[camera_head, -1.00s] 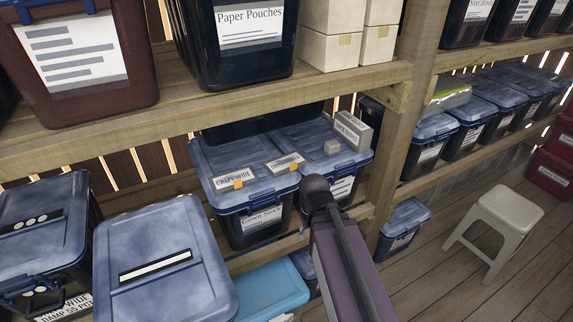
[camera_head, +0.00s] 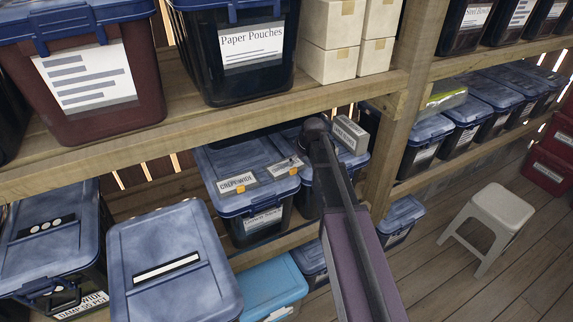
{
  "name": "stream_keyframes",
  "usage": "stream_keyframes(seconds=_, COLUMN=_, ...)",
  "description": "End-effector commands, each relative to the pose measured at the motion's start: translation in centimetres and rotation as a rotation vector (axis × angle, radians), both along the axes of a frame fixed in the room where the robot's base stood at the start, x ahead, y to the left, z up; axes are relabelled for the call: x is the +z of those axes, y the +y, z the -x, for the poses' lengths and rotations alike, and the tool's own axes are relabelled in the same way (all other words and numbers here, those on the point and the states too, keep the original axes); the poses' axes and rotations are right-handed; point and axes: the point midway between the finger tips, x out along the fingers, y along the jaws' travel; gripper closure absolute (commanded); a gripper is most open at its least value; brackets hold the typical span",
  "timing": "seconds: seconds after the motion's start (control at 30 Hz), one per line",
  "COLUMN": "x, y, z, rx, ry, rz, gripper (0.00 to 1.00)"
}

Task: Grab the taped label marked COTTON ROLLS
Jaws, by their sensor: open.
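No label readable as COTTON ROLLS shows. On a blue-lidded bin (camera_head: 238,157) on the lower shelf lies a label reading CREPE WIDE (camera_head: 237,183) with an orange tab. To its right lies a second label with an orange tab (camera_head: 284,168), its print too small to read. A grey box with print (camera_head: 349,134) sits farther right on the neighbouring lid (camera_head: 352,160). My dark arm reaches up from the bottom and its far visible end overlaps that right lid, just right of the second label. My gripper's fingers do not show.
A wooden shelf beam (camera_head: 200,155) runs above the lids, with a Paper Pouches bin (camera_head: 245,82) on it. A wooden post (camera_head: 398,130) stands right of the arm. More lidded bins (camera_head: 172,275) are at lower left. A white stool (camera_head: 503,207) stands on the floor.

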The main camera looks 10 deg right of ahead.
Motion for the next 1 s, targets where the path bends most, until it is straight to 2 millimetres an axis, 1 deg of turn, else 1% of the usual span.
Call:
stream_keyframes(seconds=0.07, x=0.1, y=0.0, z=-0.3, rx=0.004, ry=-0.005, rz=-0.001, gripper=0.17)
stream_keyframes(seconds=0.37, x=0.0, y=0.1, z=-0.2, rx=0.004, ry=-0.004, rz=0.000, gripper=0.17)
stream_keyframes(seconds=0.8, x=-2.0, y=0.5, z=-0.9, rx=0.004, ry=-0.003, rz=-0.001, gripper=0.17)
stream_keyframes(seconds=1.0, x=-2.1, y=0.5, z=-1.0, rx=0.004, ry=-0.003, rz=-0.001, gripper=0.17)
